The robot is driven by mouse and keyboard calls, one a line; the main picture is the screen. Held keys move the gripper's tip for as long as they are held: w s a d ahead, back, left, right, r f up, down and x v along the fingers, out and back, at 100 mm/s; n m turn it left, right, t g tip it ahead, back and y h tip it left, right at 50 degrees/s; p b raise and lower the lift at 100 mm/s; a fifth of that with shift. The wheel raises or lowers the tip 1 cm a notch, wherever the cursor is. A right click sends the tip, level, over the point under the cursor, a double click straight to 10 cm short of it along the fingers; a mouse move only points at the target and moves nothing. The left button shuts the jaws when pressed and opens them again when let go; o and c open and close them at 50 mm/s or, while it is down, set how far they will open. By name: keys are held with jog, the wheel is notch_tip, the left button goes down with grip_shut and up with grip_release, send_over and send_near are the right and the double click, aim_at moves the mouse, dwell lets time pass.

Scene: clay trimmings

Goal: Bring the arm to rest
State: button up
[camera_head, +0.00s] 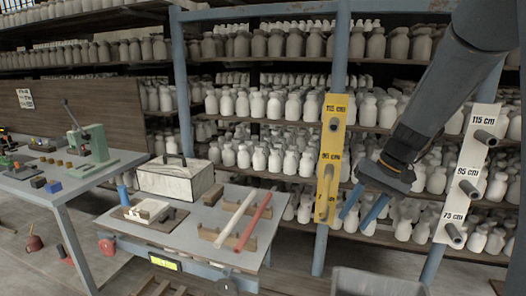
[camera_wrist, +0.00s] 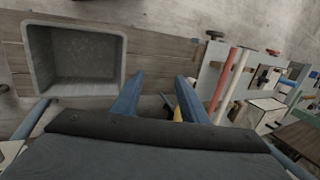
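My arm (camera_head: 440,95) reaches down from the upper right in the head view. My gripper (camera_head: 362,212) hangs between the yellow post board and the white post board, its two blue fingers apart. In the wrist view my gripper (camera_wrist: 158,100) shows its fingers spread with nothing held between them. It is above the floor and apart from the table and the grey bin.
A yellow board (camera_head: 330,160) and a white board (camera_head: 468,175) carry pegs marked with heights. A grey bin (camera_head: 375,283) stands on the floor below. A table (camera_head: 200,222) holds a white box (camera_head: 175,180), a white rod (camera_head: 236,216) and a red rod (camera_head: 253,222). Shelves of jars stand behind.

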jog(key=s+a+f+n+h, duration=0.1)
jog(key=s+a+f+h, duration=0.1)
jog(key=s, duration=0.7)
jog(key=s+a+f+n+h, duration=0.2)
jog(key=s+a+f, duration=0.1)
jog(key=s, duration=0.6)
jog(key=shift+a+f, duration=0.15)
jog(key=shift+f, duration=0.65)
